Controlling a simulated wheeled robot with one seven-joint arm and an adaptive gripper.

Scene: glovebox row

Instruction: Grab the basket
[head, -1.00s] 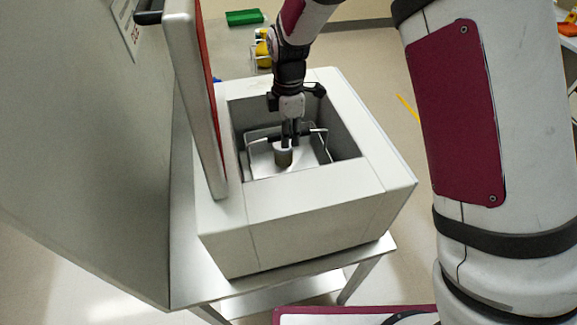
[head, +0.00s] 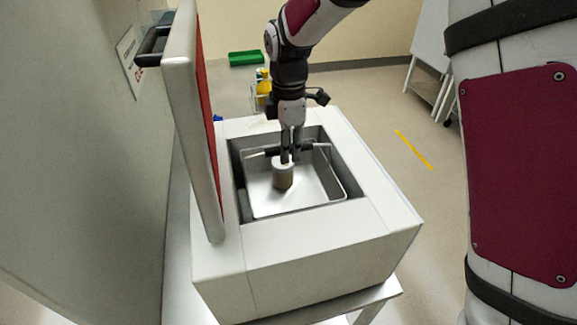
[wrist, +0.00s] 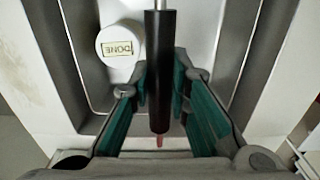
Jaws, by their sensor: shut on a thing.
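The basket (head: 322,188) is a shallow metal tray with a wire handle across it and a black grip on the handle. It is inside the square opening of the white box, with its rim near the top of the opening. My gripper (head: 290,155) points down and is shut on the handle's grip (wrist: 158,70). In the wrist view the green-padded fingers (wrist: 165,100) stand on both sides of the grip. A grey cylinder (head: 283,176) stands in the basket; its white top reads "DONE" (wrist: 119,47) in the wrist view.
The white box (head: 330,245) stands on a metal table (head: 370,295). Its door (head: 188,110), with a red inner face, stands open close to the left of the opening. A green bin (head: 246,58) and yellow bottle (head: 263,88) are behind.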

